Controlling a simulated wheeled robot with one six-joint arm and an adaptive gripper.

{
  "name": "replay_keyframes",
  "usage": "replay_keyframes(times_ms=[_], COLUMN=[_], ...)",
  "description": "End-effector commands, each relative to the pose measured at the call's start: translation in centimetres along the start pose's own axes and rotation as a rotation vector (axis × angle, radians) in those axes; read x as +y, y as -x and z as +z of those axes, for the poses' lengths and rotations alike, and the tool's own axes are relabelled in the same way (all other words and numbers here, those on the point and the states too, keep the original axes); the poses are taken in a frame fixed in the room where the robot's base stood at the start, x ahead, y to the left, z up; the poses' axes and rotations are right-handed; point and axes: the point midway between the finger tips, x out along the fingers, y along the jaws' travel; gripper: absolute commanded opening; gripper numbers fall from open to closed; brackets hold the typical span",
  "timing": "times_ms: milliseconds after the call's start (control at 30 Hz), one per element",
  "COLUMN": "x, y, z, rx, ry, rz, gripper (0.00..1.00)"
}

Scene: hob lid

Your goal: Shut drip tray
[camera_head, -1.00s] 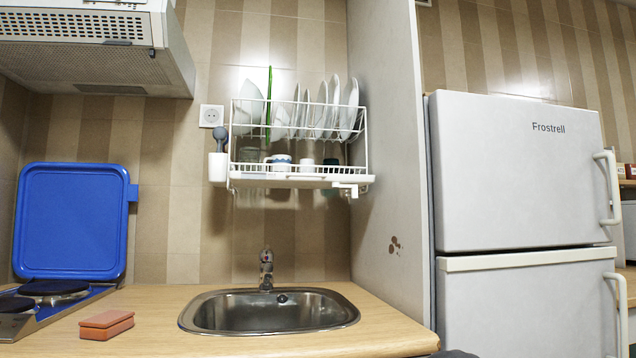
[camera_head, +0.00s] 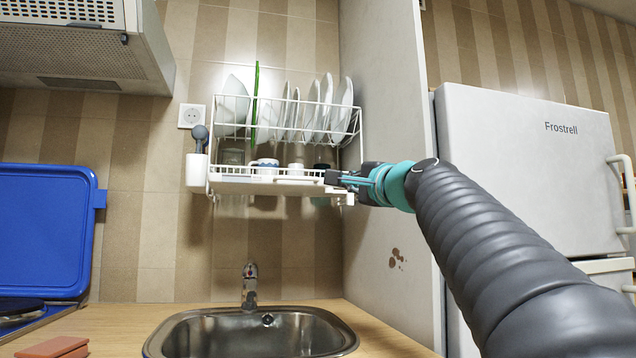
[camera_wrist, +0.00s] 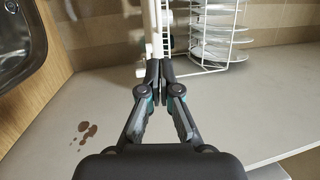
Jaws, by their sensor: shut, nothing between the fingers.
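The white drip tray (camera_head: 265,185) sits below the plates in the wall dish rack (camera_head: 285,135), and its front edge faces me. Whether it sticks out from the rack is hard to tell. My gripper (camera_head: 330,177) is at the right end of the tray's front, with its fingers closed and nothing between them. In the wrist view my closed fingertips (camera_wrist: 159,69) are at the near end of a white strip (camera_wrist: 157,30), seemingly the tray edge. Whether they touch it I cannot tell. The rack (camera_wrist: 215,45) shows beside it.
A pale side panel (camera_head: 385,120) stands close to the right of the rack, with the fridge (camera_head: 530,170) beyond. A white utensil cup (camera_head: 197,171) hangs at the rack's left. The sink (camera_head: 250,335) and tap (camera_head: 250,285) are below. The hood (camera_head: 85,55) is upper left.

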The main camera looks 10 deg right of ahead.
Motion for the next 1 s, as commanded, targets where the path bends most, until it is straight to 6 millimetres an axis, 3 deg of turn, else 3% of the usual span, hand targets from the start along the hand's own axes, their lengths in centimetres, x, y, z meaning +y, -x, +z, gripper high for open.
replay_keyframes(times_ms=[300, 533, 733, 1000], x=[-0.2, -0.1, 0.0, 0.1], y=[-6.2, -9.9, -11.6, -11.9], z=[0.2, 0.2, 0.1, 0.1], rx=[-0.005, -0.003, -0.002, -0.002], ry=[0.0, 0.001, 0.002, 0.003], rz=[0.003, 0.003, 0.003, 0.002], gripper=[0.0, 0.0, 0.0, 0.0])
